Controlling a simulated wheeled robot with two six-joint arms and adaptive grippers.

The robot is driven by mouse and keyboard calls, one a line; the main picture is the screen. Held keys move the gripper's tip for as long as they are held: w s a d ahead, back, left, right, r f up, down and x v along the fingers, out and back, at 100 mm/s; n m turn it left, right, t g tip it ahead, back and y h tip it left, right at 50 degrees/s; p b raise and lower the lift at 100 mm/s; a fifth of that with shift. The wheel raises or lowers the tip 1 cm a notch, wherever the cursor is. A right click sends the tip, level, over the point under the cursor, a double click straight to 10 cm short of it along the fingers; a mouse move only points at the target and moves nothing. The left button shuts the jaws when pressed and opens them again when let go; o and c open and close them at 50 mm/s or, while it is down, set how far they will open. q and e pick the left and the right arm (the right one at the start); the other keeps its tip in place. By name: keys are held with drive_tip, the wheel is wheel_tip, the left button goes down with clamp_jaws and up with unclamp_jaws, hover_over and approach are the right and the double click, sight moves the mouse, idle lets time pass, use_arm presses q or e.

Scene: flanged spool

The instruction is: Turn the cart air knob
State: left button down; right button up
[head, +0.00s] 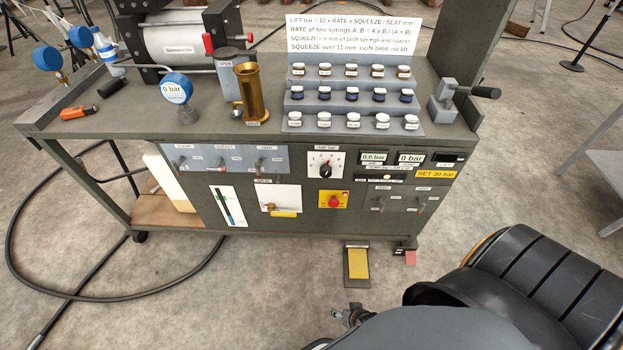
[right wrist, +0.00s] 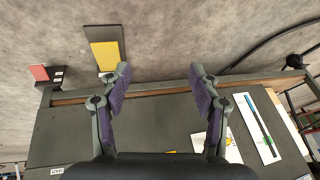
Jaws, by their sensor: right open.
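The air knob (head: 325,171) is a black round knob on a white dial plate on the cart's front panel, with a small label above it. The cart (head: 262,208) is dark grey and stands across the head view. My right gripper (right wrist: 160,72) is open and empty in the right wrist view, its two purple-padded fingers spread wide. In the head view only a small part of it (head: 349,316) shows at the bottom, in front of the cart and apart from it. I cannot make out the knob in the right wrist view. My left gripper is not in view.
A red button (head: 334,202) on a yellow plate sits just below the knob. Lever switches (head: 266,162) and gauge displays (head: 411,158) flank it. A yellow pedal (head: 358,264) lies on the floor below. A black hose (head: 60,290) loops at left.

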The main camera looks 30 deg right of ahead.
drive_tip(key=w+a+r+m+t+b, duration=0.1)
drive_tip(key=w+r+m+t+b, duration=0.15)
drive_tip(key=w, duration=0.45)
drive_tip(key=w+r+m+t+b, duration=0.1)
drive_tip(key=w+m+t, duration=0.1)
drive_tip(key=w+m, duration=0.3)
drive_tip(key=m+t+h+b, duration=0.6)
drive_tip(key=m+h+b, duration=0.4)
drive_tip(key=m, duration=2)
approach(326, 174)
drive_tip(key=shift+g, duration=0.25)
drive_tip(key=x, duration=0.9)
drive_tip(key=shift+w+r, duration=0.15)
drive_tip(key=shift+r, duration=0.05)
drive_tip(key=shift+w+d, duration=0.25)
drive_tip(key=shift+w, duration=0.25)
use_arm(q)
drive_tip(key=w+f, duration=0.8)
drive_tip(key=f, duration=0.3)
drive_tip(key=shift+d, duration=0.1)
